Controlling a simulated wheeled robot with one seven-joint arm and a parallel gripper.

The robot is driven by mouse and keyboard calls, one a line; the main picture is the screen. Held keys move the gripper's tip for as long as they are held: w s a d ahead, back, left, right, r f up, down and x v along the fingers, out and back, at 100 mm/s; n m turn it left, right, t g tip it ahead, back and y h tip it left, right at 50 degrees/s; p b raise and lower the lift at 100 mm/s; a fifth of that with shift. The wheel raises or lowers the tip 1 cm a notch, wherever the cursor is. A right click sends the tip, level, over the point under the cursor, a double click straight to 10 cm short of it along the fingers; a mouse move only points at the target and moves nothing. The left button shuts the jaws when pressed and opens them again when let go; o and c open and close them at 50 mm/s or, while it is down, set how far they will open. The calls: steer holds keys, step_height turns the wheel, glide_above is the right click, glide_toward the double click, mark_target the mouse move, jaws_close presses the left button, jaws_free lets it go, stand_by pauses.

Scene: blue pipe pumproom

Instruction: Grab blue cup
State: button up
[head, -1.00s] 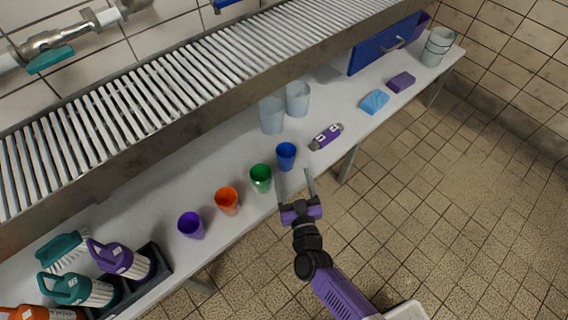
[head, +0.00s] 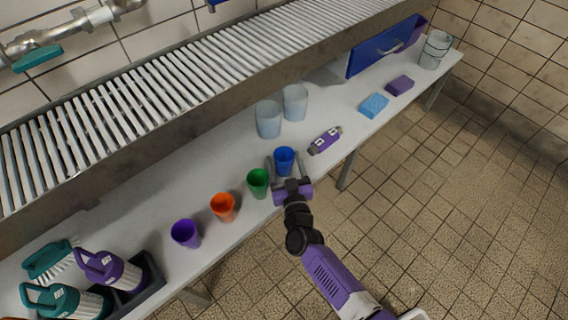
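The blue cup (head: 285,160) stands upright on the white bench (head: 140,215), at the right end of a row of coloured cups. My gripper (head: 286,165) reaches in from the front edge of the bench. Its two fingers are spread, one on each side of the blue cup. I cannot tell whether either finger touches the cup. The lower front of the cup is partly hidden by my gripper.
A green cup (head: 258,183) stands close to the left finger, with orange (head: 223,207) and purple (head: 186,233) cups further left. A purple device (head: 325,140) lies to the right. Clear tumblers (head: 268,119) stand behind, below a slatted metal shelf (head: 200,80).

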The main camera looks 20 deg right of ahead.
steer(key=c, duration=1.2)
steer(key=shift+r, duration=0.15)
